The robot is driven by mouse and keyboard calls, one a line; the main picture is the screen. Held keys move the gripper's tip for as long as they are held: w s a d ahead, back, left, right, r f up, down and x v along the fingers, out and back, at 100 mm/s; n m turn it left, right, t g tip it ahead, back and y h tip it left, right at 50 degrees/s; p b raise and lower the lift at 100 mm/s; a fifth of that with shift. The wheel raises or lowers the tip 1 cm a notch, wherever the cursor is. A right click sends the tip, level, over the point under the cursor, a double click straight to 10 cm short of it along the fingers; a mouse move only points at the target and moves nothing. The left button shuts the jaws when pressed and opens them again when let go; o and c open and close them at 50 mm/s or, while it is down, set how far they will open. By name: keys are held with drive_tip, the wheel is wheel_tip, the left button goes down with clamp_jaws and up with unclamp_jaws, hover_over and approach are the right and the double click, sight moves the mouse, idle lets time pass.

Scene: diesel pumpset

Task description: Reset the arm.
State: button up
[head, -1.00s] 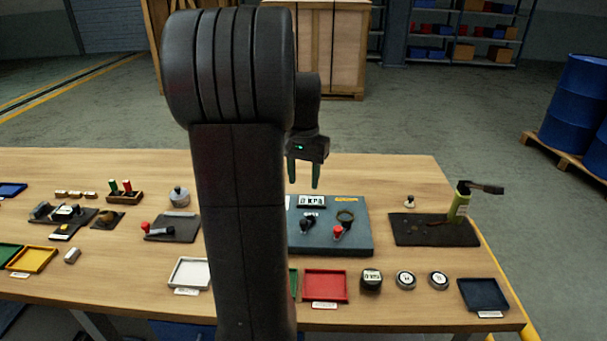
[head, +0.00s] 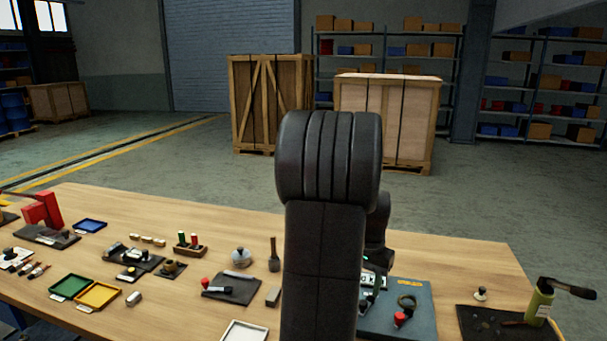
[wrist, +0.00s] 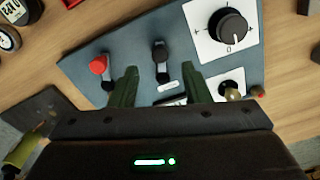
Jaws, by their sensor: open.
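My gripper (wrist: 157,88) has two green fingers, spread apart with nothing between them in the wrist view. It hangs over the blue-grey control panel (wrist: 90,60). A red-knobbed lever (wrist: 99,66) lies to the left of the fingers, a black lever (wrist: 160,58) shows just beyond and between them, and a black rotary knob (wrist: 228,27) on a white plate is to the right. In the head view my arm's black links hide most of my gripper and the left part of the panel (head: 425,318).
The wooden table (head: 240,215) carries many items: a yellow tray (head: 98,295), a green tray (head: 70,286), a white tray (head: 244,331), a round metal weight (head: 241,257) and a green bottle (head: 539,305) on a dark mat. Wooden crates (head: 270,100) stand on the floor behind.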

wheel_tip(320, 180, down, 5)
drive_tip(key=shift+f, duration=0.15)
drive_tip(key=shift+w+a+m, duration=0.1)
drive_tip(key=shift+a+m, duration=0.05)
drive_tip(key=shift+m, duration=0.25)
